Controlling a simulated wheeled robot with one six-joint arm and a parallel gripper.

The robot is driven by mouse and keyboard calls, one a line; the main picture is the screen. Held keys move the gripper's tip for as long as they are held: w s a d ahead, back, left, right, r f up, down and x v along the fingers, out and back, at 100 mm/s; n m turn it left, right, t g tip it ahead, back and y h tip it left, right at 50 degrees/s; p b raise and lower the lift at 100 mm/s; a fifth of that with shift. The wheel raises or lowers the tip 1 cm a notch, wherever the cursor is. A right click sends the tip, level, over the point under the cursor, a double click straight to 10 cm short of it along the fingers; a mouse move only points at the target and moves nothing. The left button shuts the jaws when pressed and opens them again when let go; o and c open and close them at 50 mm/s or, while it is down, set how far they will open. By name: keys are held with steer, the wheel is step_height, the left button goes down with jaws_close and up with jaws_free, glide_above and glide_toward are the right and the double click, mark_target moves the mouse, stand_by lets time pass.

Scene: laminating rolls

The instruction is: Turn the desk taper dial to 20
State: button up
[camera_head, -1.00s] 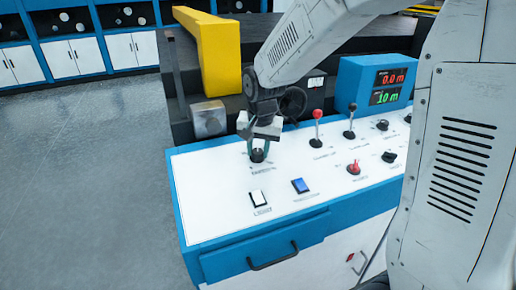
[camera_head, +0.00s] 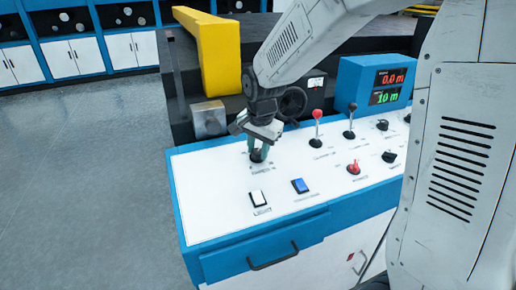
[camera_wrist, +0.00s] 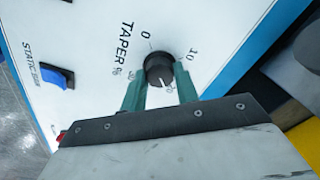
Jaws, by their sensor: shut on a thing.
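The taper dial (camera_wrist: 159,69) is a round black knob on the white panel, beside the printed words "TAPER %". In the wrist view its white pointer line points down the picture, toward a partly hidden number that looks like 20. The 0 mark is above the dial and the 10 mark at its upper right. My gripper (camera_wrist: 160,82) has its two green fingers on either side of the knob and is shut on it. In the head view my gripper (camera_head: 258,150) points down over the dial (camera_head: 257,156) at the panel's left end.
A white light switch (camera_head: 258,198) and a blue static bar switch (camera_head: 300,186) sit in front of the dial. Red and black levers (camera_head: 317,125) and more knobs stand to the right. A blue display box (camera_head: 375,82) reads 0.0 m and 10 m.

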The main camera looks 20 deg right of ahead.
mark_target(259, 155)
steer(key=o, duration=1)
steer(key=shift+r, duration=0.15)
steer(key=r, duration=0.3)
steer(key=s+r, duration=0.1)
steer(key=r, duration=0.3)
steer(key=shift+s+a+r, duration=0.15)
steer(key=shift+s+r, duration=0.05)
